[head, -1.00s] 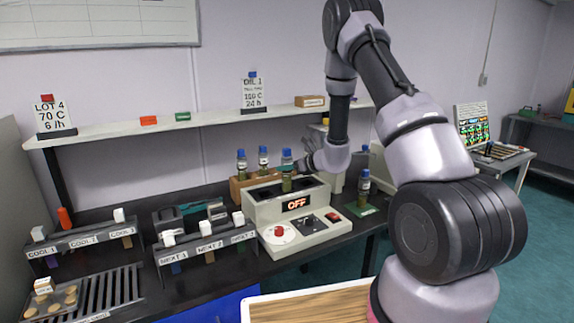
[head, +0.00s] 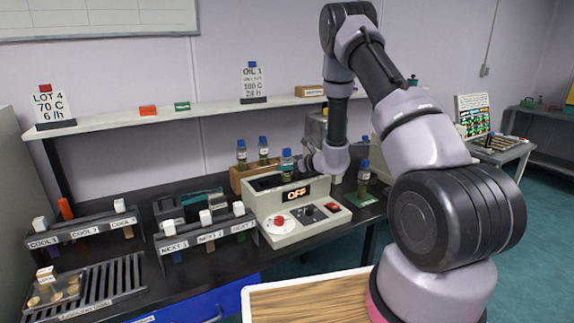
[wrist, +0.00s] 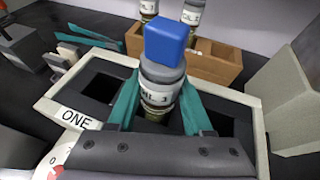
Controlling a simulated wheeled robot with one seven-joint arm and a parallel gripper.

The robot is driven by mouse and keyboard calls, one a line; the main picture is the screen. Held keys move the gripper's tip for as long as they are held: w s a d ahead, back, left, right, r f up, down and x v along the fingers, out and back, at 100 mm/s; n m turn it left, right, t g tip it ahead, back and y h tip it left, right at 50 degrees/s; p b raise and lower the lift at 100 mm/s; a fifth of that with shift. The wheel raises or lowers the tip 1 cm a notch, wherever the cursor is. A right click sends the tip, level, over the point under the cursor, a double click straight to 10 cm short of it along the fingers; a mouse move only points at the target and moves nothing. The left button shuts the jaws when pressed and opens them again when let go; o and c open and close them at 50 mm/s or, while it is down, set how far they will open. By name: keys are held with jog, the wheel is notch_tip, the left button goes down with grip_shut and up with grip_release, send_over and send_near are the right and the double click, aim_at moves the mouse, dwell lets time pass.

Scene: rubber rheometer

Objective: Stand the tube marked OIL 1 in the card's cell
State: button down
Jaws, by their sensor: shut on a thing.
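My gripper (wrist: 157,108) is shut on a blue-capped tube (wrist: 163,60), held upright. Its label ends in a number that I cannot read for certain. In the head view the held tube (head: 287,161) is at the top of the pale block heater (head: 272,225), whose display reads OFF. The wrist view shows dark openings left and right of the tube, and a ONE label (wrist: 75,117) at the left. The tube's lower end is hidden, so I cannot tell how deep it is. The card (head: 253,84) on the shelf reads OIL 1; its middle line is unreadable.
A wooden rack (wrist: 205,65) behind the heater holds two blue-capped tubes. Another blue-capped tube (head: 363,172) stands right of the heater. The NEXT rack (head: 208,236) is close on the heater's left. A knob and switches are on its front.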

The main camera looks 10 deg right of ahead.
jog(key=shift+f, duration=0.4)
jog(key=shift+c, duration=1.1)
grip_release()
jog(key=shift+f, duration=0.1)
jog(key=v, duration=1.1)
